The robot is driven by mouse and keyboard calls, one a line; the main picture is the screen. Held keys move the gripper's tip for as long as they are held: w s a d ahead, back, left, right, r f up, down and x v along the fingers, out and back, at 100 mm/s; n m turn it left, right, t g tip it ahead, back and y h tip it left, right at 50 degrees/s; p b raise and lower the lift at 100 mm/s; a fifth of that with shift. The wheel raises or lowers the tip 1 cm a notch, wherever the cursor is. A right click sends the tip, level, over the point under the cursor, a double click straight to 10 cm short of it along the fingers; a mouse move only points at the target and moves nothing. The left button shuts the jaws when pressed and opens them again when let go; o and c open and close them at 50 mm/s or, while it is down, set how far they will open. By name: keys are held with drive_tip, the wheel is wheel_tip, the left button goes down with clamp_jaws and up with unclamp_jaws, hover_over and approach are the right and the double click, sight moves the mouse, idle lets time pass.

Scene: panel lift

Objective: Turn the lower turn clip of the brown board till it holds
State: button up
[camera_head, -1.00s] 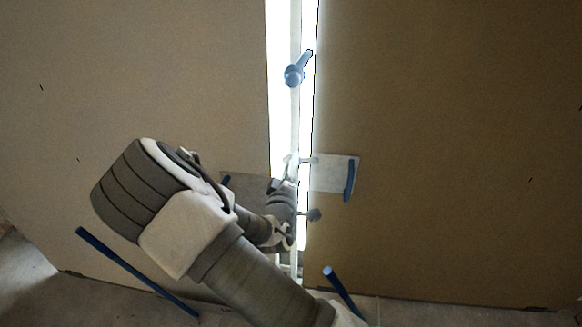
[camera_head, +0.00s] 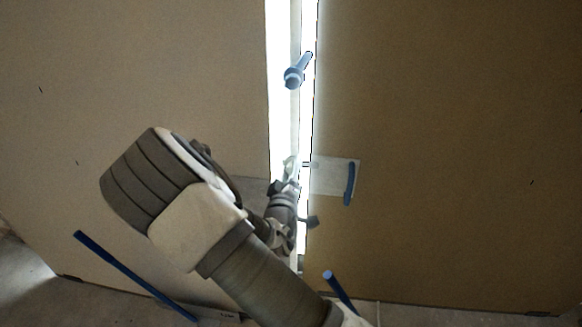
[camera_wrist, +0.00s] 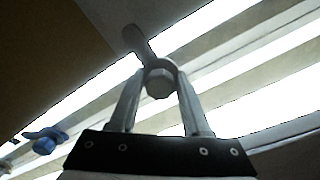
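The brown board (camera_head: 450,150) stands upright on the right in the head view. The lower turn clip is a small grey lever with a round head (camera_wrist: 159,82) in the wrist view; its lever points up and left, toward a pale plate at the board's edge. My gripper (camera_wrist: 158,72) has a finger on each side of the clip's head, and the tips appear closed on it. In the head view my gripper (camera_head: 290,168) is at the bright gap, and the clip is small and partly hidden there. The upper turn clip (camera_head: 297,72) is blue and higher in the gap.
A lighter board (camera_head: 150,80) stands left of the gap. A pale plate (camera_head: 328,176) with a blue handle (camera_head: 349,184) is on the brown board. Blue bars (camera_head: 130,273) and (camera_head: 340,291) are near the floor.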

drive_tip(key=shift+s+a, duration=0.1)
drive_tip(key=shift+s, duration=0.1)
drive_tip(key=s+a+p, duration=0.2)
drive_tip(key=s+a, duration=0.1)
drive_tip(key=s, duration=1.3)
drive_tip(key=shift+s+p, duration=0.3)
drive_tip(key=shift+s, duration=0.05)
